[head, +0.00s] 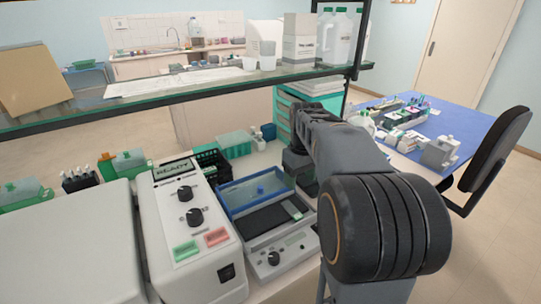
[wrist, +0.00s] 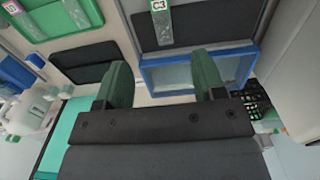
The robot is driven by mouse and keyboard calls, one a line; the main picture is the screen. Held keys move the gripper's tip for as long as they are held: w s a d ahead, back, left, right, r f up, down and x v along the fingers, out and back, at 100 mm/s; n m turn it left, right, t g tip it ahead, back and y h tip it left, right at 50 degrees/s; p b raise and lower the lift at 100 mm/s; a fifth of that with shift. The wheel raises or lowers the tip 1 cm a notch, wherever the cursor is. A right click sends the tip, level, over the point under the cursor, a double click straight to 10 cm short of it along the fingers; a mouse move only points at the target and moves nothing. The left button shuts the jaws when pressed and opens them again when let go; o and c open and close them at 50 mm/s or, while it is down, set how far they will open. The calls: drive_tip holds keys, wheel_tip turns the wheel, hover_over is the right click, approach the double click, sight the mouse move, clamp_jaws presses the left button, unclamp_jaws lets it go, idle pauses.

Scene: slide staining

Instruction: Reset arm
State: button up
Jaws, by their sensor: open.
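My gripper (wrist: 162,80) shows in the wrist view with two green fingertips set well apart. It is open, and nothing is between the fingers. In the head view my arm reaches forward over the bench, and its fingers are hard to make out there. A labelled glass slide (wrist: 162,25) lies on a dark plate above the fingers in the wrist view. A second labelled slide (wrist: 22,18) lies on a green tray at the upper left. A blue-rimmed tray (wrist: 160,84) sits partly behind the right finger.
In the head view a white instrument with knobs (head: 190,225) stands left of a device with a dark plate (head: 283,262). A glass shelf (head: 200,84) crosses above the bench. A blue-topped table (head: 470,127) and black chair (head: 500,145) are at right.

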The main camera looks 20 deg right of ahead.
drive_tip(key=s+a+f+t, duration=0.1)
drive_tip(key=s+a+f, duration=0.1)
drive_tip(key=s+a, duration=0.1)
drive_tip(key=s+a+f+m+t, duration=0.1)
drive_tip(key=s+a+f, duration=0.1)
drive_tip(key=s+a, duration=0.1)
drive_tip(key=s+a+f+m+t, duration=0.1)
drive_tip(key=s+a+f, duration=0.1)
drive_tip(key=a, duration=0.3)
drive_tip(key=shift+s+a+f, duration=0.2)
drive_tip(key=shift+s, duration=0.25)
drive_tip(key=shift+s+a+f, duration=0.15)
drive_tip(key=shift+s+f, duration=0.05)
drive_tip(key=shift+s, duration=0.2)
drive_tip(key=a, duration=0.1)
drive_tip(key=s+a+r+n, duration=0.1)
drive_tip(key=shift+s+a+t, duration=0.3)
drive_tip(key=shift+a+t, duration=0.1)
drive_tip(key=shift+c, duration=0.4)
